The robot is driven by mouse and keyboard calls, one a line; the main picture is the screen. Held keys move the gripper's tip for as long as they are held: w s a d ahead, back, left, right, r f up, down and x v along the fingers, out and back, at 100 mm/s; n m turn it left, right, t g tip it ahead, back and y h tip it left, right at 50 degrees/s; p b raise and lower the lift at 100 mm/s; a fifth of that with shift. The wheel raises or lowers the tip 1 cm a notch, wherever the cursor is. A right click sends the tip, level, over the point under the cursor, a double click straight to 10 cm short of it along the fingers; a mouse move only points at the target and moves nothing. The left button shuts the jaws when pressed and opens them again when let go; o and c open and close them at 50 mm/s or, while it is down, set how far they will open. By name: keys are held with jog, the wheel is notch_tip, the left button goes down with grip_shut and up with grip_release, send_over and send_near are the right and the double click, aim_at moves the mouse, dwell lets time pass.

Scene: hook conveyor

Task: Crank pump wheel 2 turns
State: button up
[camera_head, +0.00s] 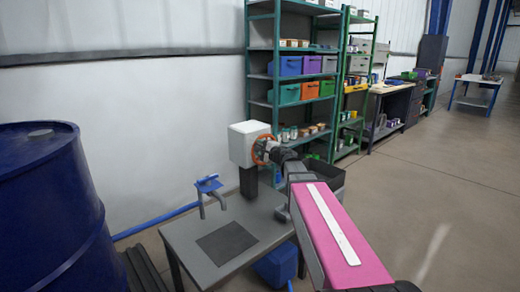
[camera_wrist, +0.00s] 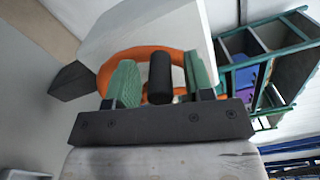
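The orange pump wheel (camera_head: 262,151) is on the right face of a white box (camera_head: 246,143) on a dark post (camera_head: 249,183). In the wrist view the orange rim (camera_wrist: 108,74) curves behind my fingers, with the white box (camera_wrist: 170,25) behind it. A black cylindrical handle (camera_wrist: 160,76) stands between my two green fingers. My gripper (camera_wrist: 161,64) is open, with a visible gap on each side of the handle. In the head view my gripper (camera_head: 277,153) is at the wheel and hides part of it.
The post stands on a grey table (camera_head: 180,238) with a dark plate (camera_head: 227,242) and a blue-topped tap (camera_head: 208,186). A blue barrel (camera_head: 45,210) is at left. A green shelf (camera_head: 262,60) is behind. A dark bin (camera_head: 328,178) is beside my arm. Floor at right is clear.

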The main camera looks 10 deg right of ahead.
jog(key=v, duration=1)
jog(key=shift+s+d, duration=0.25)
jog(key=shift+s, duration=0.05)
